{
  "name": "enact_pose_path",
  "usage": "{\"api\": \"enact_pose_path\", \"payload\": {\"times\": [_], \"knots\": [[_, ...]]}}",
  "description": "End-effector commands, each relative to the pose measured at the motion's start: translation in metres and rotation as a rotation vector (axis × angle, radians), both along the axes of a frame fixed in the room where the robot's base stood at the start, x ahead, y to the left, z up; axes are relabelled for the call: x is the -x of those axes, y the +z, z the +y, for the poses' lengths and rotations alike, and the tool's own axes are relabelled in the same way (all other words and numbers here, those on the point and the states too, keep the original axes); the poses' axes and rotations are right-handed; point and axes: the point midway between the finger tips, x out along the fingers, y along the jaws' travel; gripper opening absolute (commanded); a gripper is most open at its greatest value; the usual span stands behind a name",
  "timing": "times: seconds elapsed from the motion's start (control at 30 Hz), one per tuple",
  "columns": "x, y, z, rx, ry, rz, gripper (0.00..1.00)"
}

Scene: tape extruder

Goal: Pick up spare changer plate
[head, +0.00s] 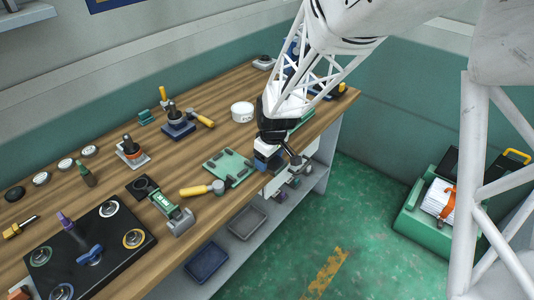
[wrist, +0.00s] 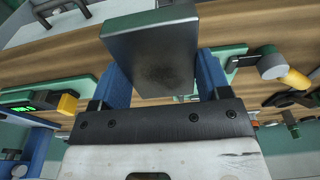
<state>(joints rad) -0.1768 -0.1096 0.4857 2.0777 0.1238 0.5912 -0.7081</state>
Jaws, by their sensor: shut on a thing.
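In the wrist view my gripper (wrist: 158,75) has its two blue fingers shut on a dark grey, slab-like plate (wrist: 150,48), which looks like the spare changer plate. The plate sits squarely between the fingers and sticks out past them. In the head view my gripper (head: 268,157) is over the front edge of the wooden bench (head: 208,139), beside a green plate (head: 230,167). My arm and the black wrist hide part of what is held there.
A white tub (head: 242,112) stands behind. Bins (head: 206,262) sit on the shelf below. The green floor in front is mostly clear.

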Motion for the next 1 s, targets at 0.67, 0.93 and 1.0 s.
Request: {"api": "enact_pose_path", "payload": {"times": [0.67,0.93,1.0], "knots": [[0.0046,0.0006,-0.0009,0.0,0.0,0.0,0.25],[0.0076,0.0012,0.0016,0.0,0.001,0.0,0.25],[0.0111,0.0018,0.0046,0.0,0.001,0.0,0.25]]}}
